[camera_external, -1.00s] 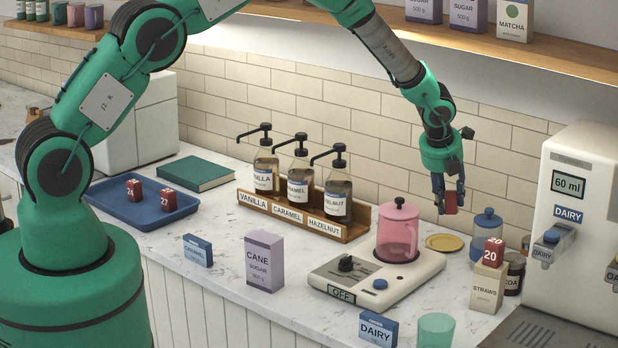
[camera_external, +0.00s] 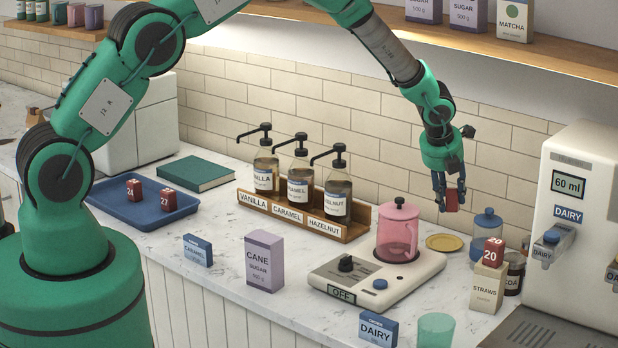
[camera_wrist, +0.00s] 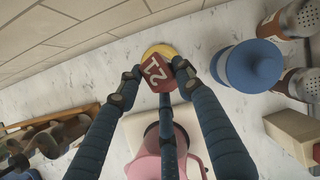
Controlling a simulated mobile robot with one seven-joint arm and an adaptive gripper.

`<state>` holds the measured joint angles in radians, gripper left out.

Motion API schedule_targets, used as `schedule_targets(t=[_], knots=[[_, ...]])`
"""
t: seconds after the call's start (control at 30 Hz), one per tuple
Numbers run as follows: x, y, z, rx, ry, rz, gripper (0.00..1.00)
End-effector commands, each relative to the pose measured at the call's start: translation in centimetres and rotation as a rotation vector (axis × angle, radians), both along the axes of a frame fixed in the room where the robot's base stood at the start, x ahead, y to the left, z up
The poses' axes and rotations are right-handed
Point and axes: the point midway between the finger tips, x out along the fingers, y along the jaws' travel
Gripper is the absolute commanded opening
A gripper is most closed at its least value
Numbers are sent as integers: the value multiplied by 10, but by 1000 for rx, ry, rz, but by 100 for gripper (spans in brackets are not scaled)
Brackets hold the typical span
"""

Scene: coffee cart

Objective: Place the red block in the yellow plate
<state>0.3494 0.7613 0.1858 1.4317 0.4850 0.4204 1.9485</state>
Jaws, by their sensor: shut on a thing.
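My gripper (camera_external: 449,198) is shut on a red block (camera_external: 452,201) and holds it in the air above the back of the counter. The yellow plate (camera_external: 444,242) lies flat on the counter below the block, between the pink press and the blue jar. In the wrist view, the yellow plate (camera_wrist: 160,51) shows partly behind the block, which hides much of it.
A straws box (camera_external: 487,288) bears another red block (camera_external: 493,252). A blue tray (camera_external: 112,208) holds two more red blocks.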

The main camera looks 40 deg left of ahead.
Motion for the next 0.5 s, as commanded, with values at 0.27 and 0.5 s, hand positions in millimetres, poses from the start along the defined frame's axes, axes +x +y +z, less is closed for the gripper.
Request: schedule_targets(t=[0.27, 0.5], knots=[[12, -1, -4, 23, -51, -71, 6], [23, -1, -4, 58, -105, -153, 6]])
